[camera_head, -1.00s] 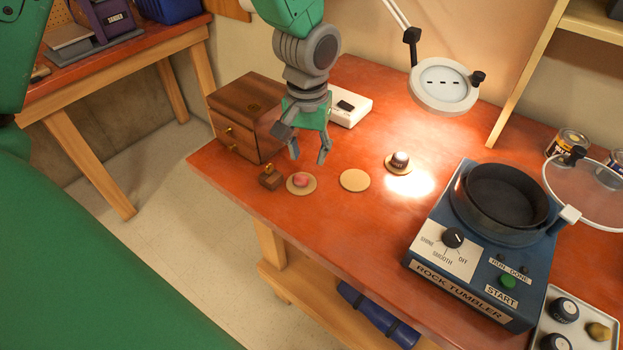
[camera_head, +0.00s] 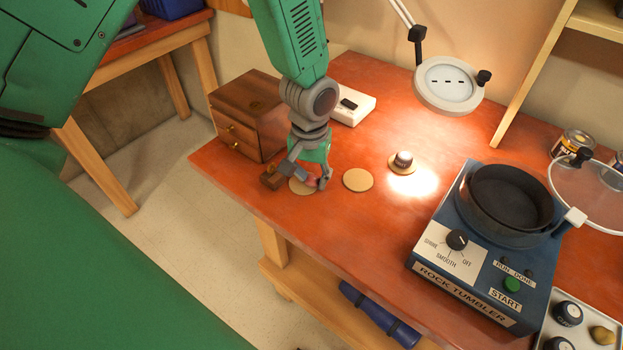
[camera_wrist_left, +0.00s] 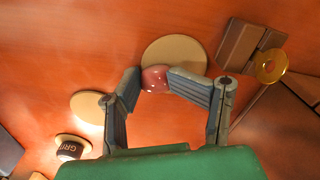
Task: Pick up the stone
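The pink stone (camera_head: 312,181) shows between the fingers of my left gripper (camera_head: 309,183), over the right edge of a round tan disc (camera_head: 298,187). In the left wrist view, the glossy stone (camera_wrist_left: 155,78) sits between the two fingertips (camera_wrist_left: 153,75), which touch it on both sides. It overlaps the near edge of the disc (camera_wrist_left: 178,50) there. Whether it is lifted clear of the disc is hard to tell. My right gripper is not in view.
The rock tumbler (camera_head: 480,250) stands farther right.

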